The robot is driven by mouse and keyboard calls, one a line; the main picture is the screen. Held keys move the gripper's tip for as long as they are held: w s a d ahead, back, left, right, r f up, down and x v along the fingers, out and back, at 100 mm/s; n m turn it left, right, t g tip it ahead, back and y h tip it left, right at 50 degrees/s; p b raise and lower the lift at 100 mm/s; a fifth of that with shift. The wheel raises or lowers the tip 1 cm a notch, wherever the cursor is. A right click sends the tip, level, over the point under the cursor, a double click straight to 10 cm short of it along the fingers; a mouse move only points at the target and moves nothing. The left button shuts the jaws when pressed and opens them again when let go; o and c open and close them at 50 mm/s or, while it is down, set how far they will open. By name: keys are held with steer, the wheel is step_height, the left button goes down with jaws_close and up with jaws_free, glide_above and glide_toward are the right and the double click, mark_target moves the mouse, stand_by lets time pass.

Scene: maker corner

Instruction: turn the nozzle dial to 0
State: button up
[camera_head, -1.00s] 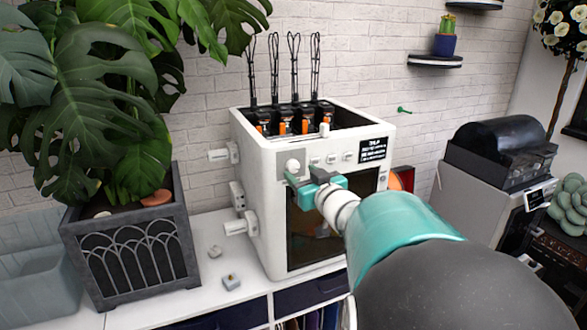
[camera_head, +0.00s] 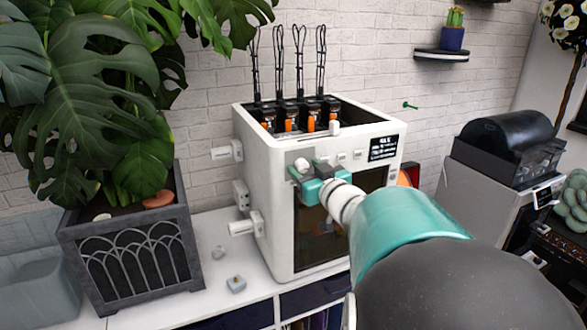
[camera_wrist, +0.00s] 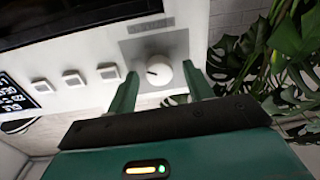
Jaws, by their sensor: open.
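The nozzle dial (camera_wrist: 159,71) is a round white knob with a short dark pointer mark, set on a grey plate (camera_wrist: 134,46) on the front of a white machine (camera_head: 262,200). In the wrist view the pointer mark lies toward the left side of the knob. Any numbers around it are too small to read. The dial (camera_head: 301,164) also shows in the head view, just above my gripper. My green gripper (camera_wrist: 162,88) is open, with one finger on each side of the dial. I cannot tell whether the fingers touch it.
Several square white buttons (camera_wrist: 74,78) sit beside the dial, near a black display (camera_head: 384,148). White side knobs (camera_head: 241,226) stick out at the machine's left. A potted plant (camera_head: 135,245) stands to the left. Small parts (camera_head: 235,284) lie on the white tabletop (camera_head: 200,281).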

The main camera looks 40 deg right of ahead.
steer(key=shift+s, duration=0.1)
steer(key=c, duration=1)
steer(key=shift+o, duration=0.2)
